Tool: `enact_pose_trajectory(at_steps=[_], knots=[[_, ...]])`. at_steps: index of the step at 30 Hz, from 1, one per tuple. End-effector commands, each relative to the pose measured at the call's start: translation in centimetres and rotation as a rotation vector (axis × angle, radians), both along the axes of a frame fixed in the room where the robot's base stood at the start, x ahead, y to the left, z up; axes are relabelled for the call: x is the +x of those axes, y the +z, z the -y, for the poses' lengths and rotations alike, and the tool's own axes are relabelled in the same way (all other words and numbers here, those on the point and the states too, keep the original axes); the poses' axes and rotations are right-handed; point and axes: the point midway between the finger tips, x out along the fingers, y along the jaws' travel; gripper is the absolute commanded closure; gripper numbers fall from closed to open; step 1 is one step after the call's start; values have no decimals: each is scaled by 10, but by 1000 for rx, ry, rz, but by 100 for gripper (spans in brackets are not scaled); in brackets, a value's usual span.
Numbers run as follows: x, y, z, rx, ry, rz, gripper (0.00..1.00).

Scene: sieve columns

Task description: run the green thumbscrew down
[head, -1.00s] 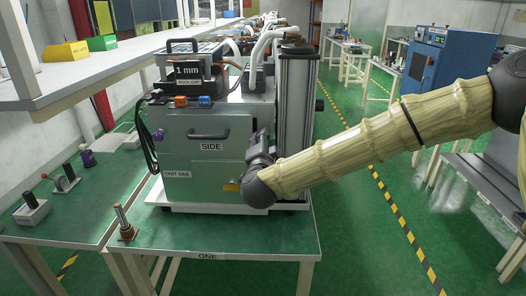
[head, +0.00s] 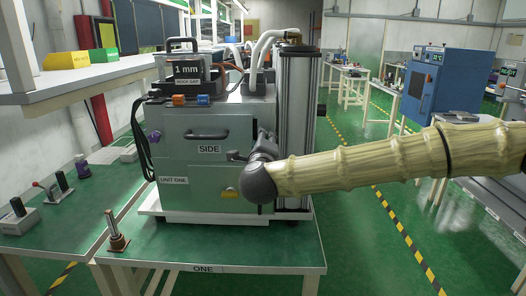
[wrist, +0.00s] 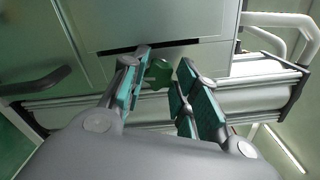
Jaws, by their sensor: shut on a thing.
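The green thumbscrew (wrist: 160,73) shows in the wrist view as a small knob between my fingertips, below a dark slot in the grey-green front of the sieve unit (wrist: 140,20). My gripper (wrist: 160,76) has its teal-padded fingers on either side of the knob and is shut on it. In the head view my gripper (head: 236,156) is at the right part of the front of the sieve unit (head: 180,155), just right of the SIDE label. The thumbscrew is too small or hidden to make out there. Its shaft is hidden.
The unit stands on a green-topped table (head: 190,255). A small metal post on a brown base (head: 116,232) stands at its front left. A drawer handle (head: 207,135) juts out left of my gripper. A metal column (head: 297,125) rises on the unit's right.

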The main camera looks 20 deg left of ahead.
Motion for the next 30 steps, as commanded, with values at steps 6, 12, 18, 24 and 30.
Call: enact_pose_trajectory(at_steps=[6,12,18,24,30], knots=[[0,-6,1,198,0,-59,94],[1,-5,1,380,-1,-112,94],[1,-5,2,562,-1,-164,94],[1,-4,2,745,-1,-217,94],[1,-4,3,928,-1,-269,94]])
